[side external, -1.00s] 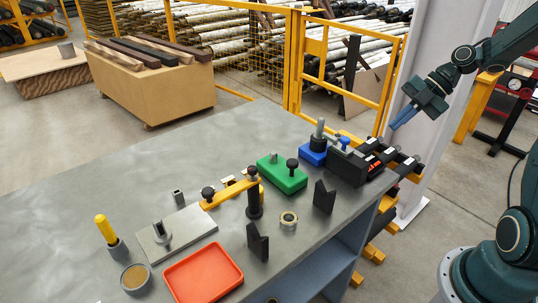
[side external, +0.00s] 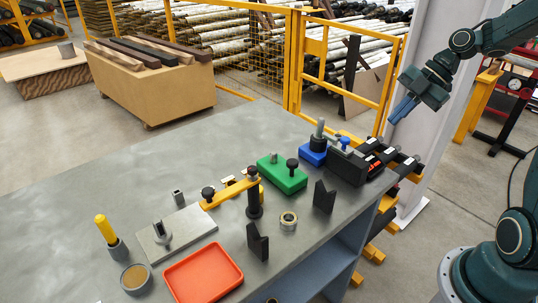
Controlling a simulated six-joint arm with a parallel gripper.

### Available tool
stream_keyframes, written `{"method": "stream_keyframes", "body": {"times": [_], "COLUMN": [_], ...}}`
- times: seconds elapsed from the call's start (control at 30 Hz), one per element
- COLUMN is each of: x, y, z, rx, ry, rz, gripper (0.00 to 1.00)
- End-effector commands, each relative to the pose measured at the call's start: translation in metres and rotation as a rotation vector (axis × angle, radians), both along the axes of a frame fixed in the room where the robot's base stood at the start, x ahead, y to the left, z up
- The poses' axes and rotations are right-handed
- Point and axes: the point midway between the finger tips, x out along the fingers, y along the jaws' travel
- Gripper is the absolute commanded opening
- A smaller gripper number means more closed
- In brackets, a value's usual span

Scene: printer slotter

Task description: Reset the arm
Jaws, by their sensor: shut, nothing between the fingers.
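My gripper (side external: 402,111) is at the upper right in the side external view. Its blue fingers are shut and empty, pointing down and left. It hangs in the air in front of a pale pillar, above the right end of the grey workbench (side external: 110,170). It touches nothing on the bench.
A green block (side external: 283,177), blue block (side external: 312,155), black box (side external: 346,168), yellow clamp bar (side external: 222,196), red tray (side external: 202,274) and yellow-handled tool (side external: 106,231) stand on the bench. A yellow fence (side external: 293,60) and pale pillar (side external: 433,60) are behind. The bench's left part is clear.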

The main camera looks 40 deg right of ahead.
Motion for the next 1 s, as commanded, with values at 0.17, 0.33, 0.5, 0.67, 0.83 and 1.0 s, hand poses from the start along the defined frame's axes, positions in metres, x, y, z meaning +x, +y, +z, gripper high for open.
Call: {"method": "stream_keyframes", "body": {"times": [0.17,0.33,0.5,0.67,0.83,1.0], "x": [-0.005,-0.017,-0.033,-0.054,-0.078,-0.104], "y": [0.036,0.067,0.094,0.116,0.133,0.145], "z": [0.019,0.034,0.047,0.057,0.066,0.071], "rx": [-0.036,-0.062,-0.074,-0.067,-0.032,0.033], "ry": [0.102,0.178,0.227,0.25,0.255,0.25], "rz": [-0.155,-0.338,-0.53,-0.718,-0.918,-1.119], "gripper": [0.0,0.0,0.0,0.0,0.0,0.0]}}
